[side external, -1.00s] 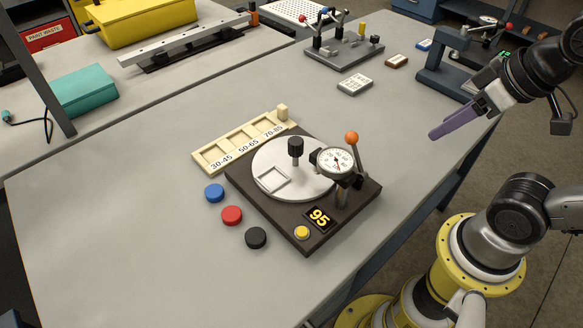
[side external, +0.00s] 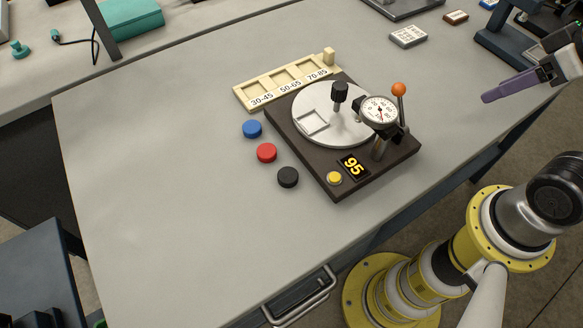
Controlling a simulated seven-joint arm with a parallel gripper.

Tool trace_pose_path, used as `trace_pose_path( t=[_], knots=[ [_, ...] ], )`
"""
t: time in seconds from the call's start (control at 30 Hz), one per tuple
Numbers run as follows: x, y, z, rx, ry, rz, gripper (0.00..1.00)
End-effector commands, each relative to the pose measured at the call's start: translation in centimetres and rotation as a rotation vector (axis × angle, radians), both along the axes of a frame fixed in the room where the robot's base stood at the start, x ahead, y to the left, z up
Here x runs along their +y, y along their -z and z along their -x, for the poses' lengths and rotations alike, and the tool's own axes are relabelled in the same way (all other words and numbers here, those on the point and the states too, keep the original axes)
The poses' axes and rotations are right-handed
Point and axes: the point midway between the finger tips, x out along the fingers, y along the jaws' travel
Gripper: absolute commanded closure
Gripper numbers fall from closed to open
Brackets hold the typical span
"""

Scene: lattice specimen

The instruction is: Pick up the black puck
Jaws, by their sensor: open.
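The black puck (side external: 288,177) lies flat on the grey table, at the front left of a dark tester base. A red puck (side external: 266,153) and a blue puck (side external: 252,129) lie in a row behind it, apart from each other. My gripper (side external: 488,98) is at the right edge of the view, with long purple fingers pointing left. It is empty and well away from the black puck, to its upper right. The fingers overlap in this view, so the gap between them is hard to see.
The tester base (side external: 336,188) carries a white disc (side external: 352,130) with a square recess, a dial gauge (side external: 379,112), an orange-knobbed lever (side external: 399,90) and a display reading 95 (side external: 354,166). A cream sorting tray (side external: 243,97) stands behind. The table (side external: 180,220) is clear at left and front.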

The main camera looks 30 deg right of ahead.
Motion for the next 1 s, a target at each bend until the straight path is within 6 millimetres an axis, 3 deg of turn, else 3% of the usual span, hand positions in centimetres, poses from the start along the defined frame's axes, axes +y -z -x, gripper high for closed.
trace_pose_path(
  t=[0.47,0.67,1.0],
  knots=[
    [0.00,0.00,0.00,0.000,0.000,0.000,0.50],
    [0.00,0.00,0.00,0.000,0.000,0.000,0.16],
    [0.00,0.00,0.01,0.001,-0.016,0.008,0.16]
  ],
)
